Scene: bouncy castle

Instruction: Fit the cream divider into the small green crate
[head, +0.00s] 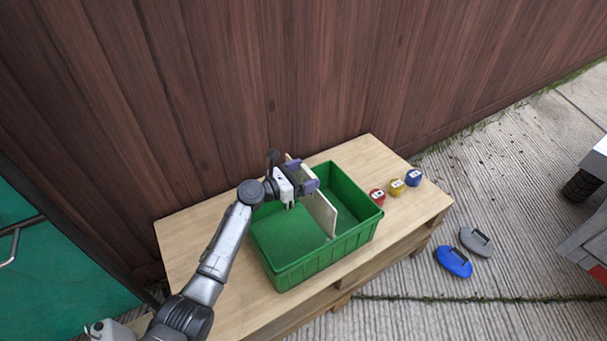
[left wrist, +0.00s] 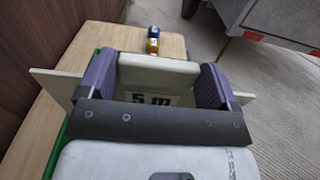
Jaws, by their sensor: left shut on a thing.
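The green crate (head: 314,263) stands on a wooden table. The cream divider (head: 322,213) is upright in the crate, crossing it from back to front and splitting the inside into a left and a right part. Whether its lower edge touches the crate floor is hard to tell. My left gripper (head: 302,186) is shut on the divider's top edge near the back. In the left wrist view the divider (left wrist: 160,76) lies between the two purple finger pads and sticks out past both. My right gripper is not in view.
On the wooden table (head: 188,240), a red (head: 377,196), a yellow (head: 396,187) and a blue (head: 413,177) small object stand right of the crate. A grey (head: 476,241) and a blue (head: 454,262) handled pad lie on the ground. A brown wall (head: 250,80) rises behind the table.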

